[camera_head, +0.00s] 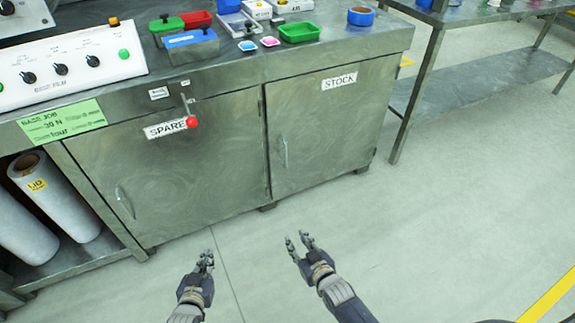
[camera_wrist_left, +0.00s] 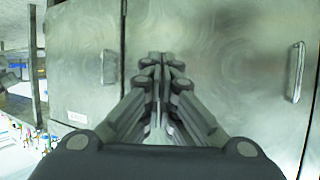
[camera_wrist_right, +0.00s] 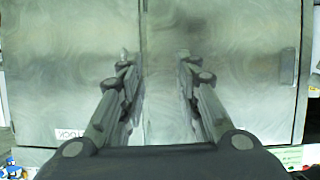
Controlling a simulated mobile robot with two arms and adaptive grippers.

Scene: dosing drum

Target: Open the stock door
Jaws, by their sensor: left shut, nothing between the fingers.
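The stock door (camera_head: 322,125) is the right door of the steel cabinet, marked by a STOCK label (camera_head: 340,81). It looks shut, flush with the cabinet front. Its upright bar handle (camera_head: 284,154) is near its left edge and also shows in the left wrist view (camera_wrist_left: 108,67). My right gripper (camera_head: 298,239) is open and empty in front of the cabinet, below the handle in the head view and apart from it. My left gripper (camera_head: 207,258) is shut and empty, further left, in front of the spare door. Both grippers point towards the cabinet.
The spare door (camera_head: 165,170), with its own handle (camera_head: 125,201), is shut on the left. White rolls (camera_head: 42,184) lie in an open bay at far left. A steel table (camera_head: 480,81) stands right. The floor ahead is clear.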

